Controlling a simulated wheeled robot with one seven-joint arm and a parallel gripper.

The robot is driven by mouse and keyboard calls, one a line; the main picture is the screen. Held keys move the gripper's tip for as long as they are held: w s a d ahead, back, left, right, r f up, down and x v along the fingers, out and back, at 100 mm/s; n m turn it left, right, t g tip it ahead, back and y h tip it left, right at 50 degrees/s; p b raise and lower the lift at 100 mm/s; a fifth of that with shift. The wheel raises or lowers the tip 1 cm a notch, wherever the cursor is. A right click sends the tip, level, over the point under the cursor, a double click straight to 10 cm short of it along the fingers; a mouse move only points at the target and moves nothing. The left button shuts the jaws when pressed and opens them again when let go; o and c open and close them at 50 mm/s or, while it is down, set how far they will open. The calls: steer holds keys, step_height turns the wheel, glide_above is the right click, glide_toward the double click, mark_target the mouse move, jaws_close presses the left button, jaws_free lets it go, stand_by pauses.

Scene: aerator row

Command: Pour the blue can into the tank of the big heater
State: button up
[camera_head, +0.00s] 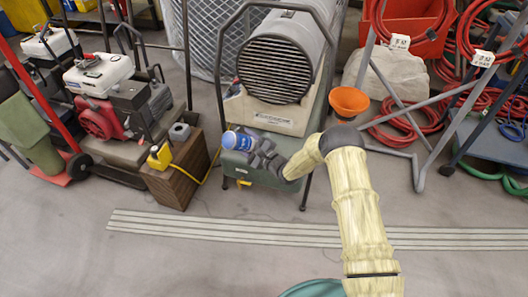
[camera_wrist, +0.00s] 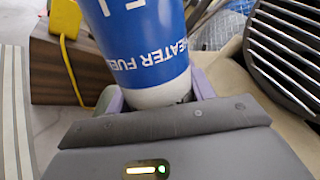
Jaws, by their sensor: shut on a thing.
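The blue can (camera_head: 240,141) is held tilted on its side in front of the big heater (camera_head: 275,72), over the left part of the heater's green tank (camera_head: 262,172). My gripper (camera_head: 256,150) is shut on it. In the wrist view the blue can (camera_wrist: 145,45) shows white "HEATER FUEL" lettering upside down and a white band at the gripper. Pale purple fingers (camera_wrist: 155,97) lie on both sides of it. No stream of liquid shows. The tank's opening cannot be made out; the can and gripper cover part of the tank.
An orange funnel (camera_head: 349,102) is right of the heater. A wooden box (camera_head: 177,172) with a yellow item (camera_head: 160,157) stands left of the tank, with a yellow cord. Red-and-white engine machines (camera_head: 100,95) are farther left. Red hoses and racks are at right.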

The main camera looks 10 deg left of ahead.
steer(key=shift+s+a+f+n+p, duration=0.15)
steer(key=shift+s+a+n+p, duration=0.35)
steer(key=shift+n+p, duration=0.35)
steer(key=shift+w+d, duration=0.1)
steer(key=shift+d, duration=0.15)
steer(key=shift+f, duration=0.1)
